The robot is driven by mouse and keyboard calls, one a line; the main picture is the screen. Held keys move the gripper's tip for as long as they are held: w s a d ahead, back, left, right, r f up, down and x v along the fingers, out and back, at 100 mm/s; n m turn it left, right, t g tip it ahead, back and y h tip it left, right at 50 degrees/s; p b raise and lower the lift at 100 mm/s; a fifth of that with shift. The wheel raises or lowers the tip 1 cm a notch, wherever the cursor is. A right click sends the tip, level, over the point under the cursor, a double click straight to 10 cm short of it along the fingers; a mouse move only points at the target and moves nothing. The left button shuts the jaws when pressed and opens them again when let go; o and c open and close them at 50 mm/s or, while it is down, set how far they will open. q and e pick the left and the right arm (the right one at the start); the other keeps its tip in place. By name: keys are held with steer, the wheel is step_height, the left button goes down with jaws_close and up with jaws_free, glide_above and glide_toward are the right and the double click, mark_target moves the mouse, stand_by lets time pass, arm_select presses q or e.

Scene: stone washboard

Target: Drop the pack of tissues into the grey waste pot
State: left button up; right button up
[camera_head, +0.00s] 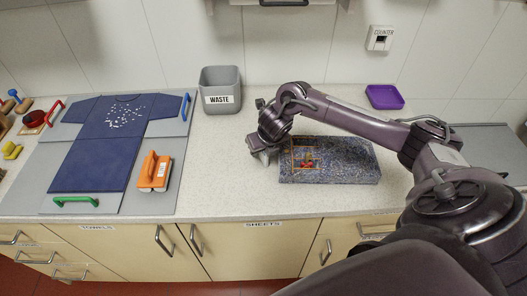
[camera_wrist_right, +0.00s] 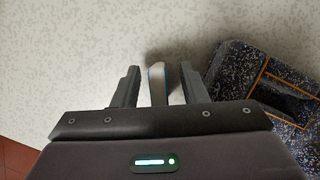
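The grey waste pot (camera_head: 233,99), with a WASTE label, stands upright at the back of the counter in the head view. My right gripper (camera_head: 262,155) is low over the counter, in front of the pot and at the left end of the speckled stone washboard (camera_head: 345,172). In the right wrist view its two fingers (camera_wrist_right: 160,85) are apart. A thin pale thing with a blue edge, likely the pack of tissues (camera_wrist_right: 158,82), stands between them, with a gap beside the left finger. The pack is hidden in the head view. My left gripper is not in view.
A purple tray (camera_head: 384,96) is at the back right. The counter between the folding board and the washboard is clear.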

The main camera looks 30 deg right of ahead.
jaws_close()
stand_by(0.4)
